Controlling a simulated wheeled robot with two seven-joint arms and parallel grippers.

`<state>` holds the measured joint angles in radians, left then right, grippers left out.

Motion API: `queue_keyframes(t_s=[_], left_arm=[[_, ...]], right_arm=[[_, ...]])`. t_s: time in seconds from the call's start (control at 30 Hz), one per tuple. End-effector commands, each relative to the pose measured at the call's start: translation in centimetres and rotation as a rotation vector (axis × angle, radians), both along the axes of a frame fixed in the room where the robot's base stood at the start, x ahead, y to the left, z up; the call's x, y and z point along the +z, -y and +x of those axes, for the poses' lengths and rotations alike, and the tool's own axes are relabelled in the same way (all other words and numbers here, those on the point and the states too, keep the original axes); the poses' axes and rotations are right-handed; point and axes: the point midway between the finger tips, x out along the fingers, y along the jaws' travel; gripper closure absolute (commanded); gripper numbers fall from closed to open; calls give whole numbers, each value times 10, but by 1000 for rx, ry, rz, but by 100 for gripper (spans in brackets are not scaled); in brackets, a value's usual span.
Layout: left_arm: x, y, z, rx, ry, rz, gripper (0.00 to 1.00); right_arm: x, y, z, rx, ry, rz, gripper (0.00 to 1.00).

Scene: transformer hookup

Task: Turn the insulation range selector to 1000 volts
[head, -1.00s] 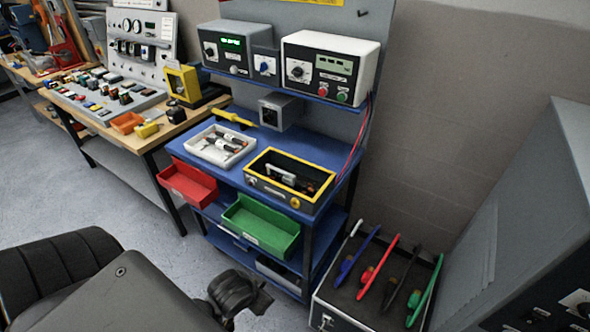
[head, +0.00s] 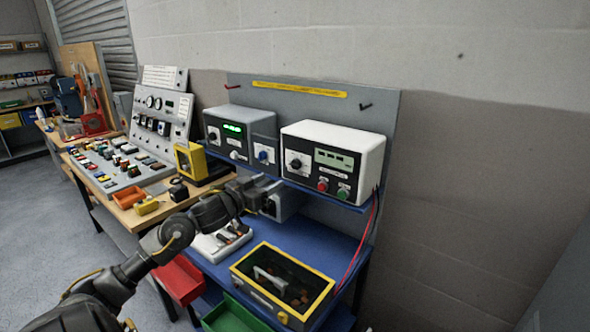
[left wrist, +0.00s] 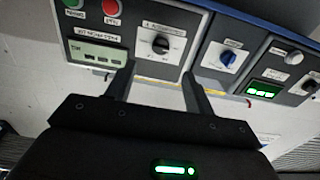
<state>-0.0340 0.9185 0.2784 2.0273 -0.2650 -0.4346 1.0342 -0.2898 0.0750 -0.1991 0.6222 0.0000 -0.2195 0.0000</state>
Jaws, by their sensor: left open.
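A white tester (head: 335,155) on the upper blue shelf has a black rotary selector (head: 299,161), a display, and red and green buttons. Left of it stand a small unit with a blue knob (head: 264,155) and a grey instrument (head: 226,130) with a lit green display. Their labels are too small to read. My left gripper (head: 262,193) is below the shelf front, left of the white tester. The left wrist view is upside down. There the open, empty fingers (left wrist: 159,72) point toward the black selector (left wrist: 160,44), apart from it. My right gripper is not in view.
A yellow-rimmed toolbox (head: 320,301) and a white tray (head: 212,248) are on the blue bench below. A grey box under the shelf is partly hidden by my gripper. A red cable (head: 371,235) hangs at the right. A wooden bench with a control panel (head: 160,112) stands left.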

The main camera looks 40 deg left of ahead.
Motion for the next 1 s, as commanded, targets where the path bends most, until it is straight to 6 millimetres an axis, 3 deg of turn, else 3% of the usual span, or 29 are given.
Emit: queue_keyframes(t_s=[0.17,0.3,0.7,1.0], left_arm=[[1,-3,2,4,1,-2,47],[3,-5,17,6,2,-5,47],[2,-6,87,7,0,-4,47],[-1,-5,105,4,-2,0,47]], right_arm=[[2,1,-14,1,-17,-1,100],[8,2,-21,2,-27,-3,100],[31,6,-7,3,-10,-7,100],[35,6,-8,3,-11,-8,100]])
